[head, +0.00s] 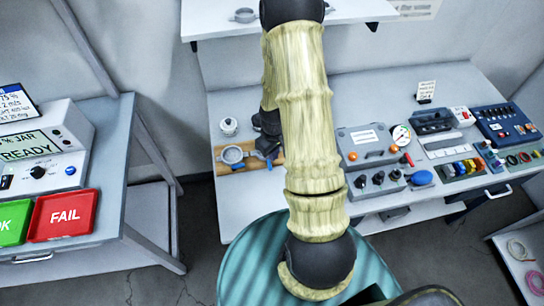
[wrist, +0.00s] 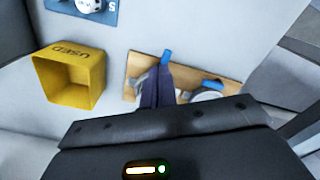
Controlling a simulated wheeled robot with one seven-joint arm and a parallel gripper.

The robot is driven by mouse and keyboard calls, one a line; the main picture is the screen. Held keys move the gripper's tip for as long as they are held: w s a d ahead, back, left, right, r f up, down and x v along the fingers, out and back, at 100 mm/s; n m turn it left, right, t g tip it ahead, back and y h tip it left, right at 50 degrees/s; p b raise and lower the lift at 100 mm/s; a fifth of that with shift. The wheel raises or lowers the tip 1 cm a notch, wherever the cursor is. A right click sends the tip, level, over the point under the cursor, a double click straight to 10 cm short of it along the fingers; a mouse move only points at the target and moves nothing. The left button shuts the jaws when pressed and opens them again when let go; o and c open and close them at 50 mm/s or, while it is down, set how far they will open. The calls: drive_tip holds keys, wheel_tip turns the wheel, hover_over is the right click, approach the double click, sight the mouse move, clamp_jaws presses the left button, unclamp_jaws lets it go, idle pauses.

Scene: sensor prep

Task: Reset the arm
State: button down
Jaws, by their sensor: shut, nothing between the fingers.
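My arm rises through the middle of the head view and bends down behind itself toward the bench. My gripper (wrist: 157,88) shows in the wrist view as dark fingers close together, shut and empty. In the head view its dark end is partly hidden behind my arm, near a wooden holder (head: 243,165). The holder has metal rings and blue handles. It also shows in the wrist view (wrist: 229,86), partly covered by the fingers. I cannot tell whether the fingers touch it.
A yellow bin marked USED (wrist: 68,54) stands left of the gripper. A white round item (head: 229,126) is on the bench. A grey instrument box (head: 366,146) and control panels lie right. A shelf (head: 220,26) hangs above. A red FAIL tray (head: 62,215) is on the left table.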

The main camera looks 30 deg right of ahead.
drive_tip(key=shift+s, duration=0.25)
drive_tip(key=s+a+r+m+t, duration=0.1)
drive_tip(key=s+a+r, duration=0.1)
drive_tip(key=r, duration=0.5)
drive_tip(key=s+a+r+m, duration=0.1)
drive_tip(key=s+a+r, duration=0.2)
drive_tip(key=a+r, duration=0.2)
drive_tip(key=s+a+r+t, duration=0.1)
drive_tip(key=s+a+r, duration=0.1)
drive_tip(key=r, duration=0.7)
drive_tip(key=shift+s+a+r+m+t, duration=0.3)
drive_tip(key=shift+s+a+m, duration=0.1)
drive_tip(key=shift+a, duration=0.5)
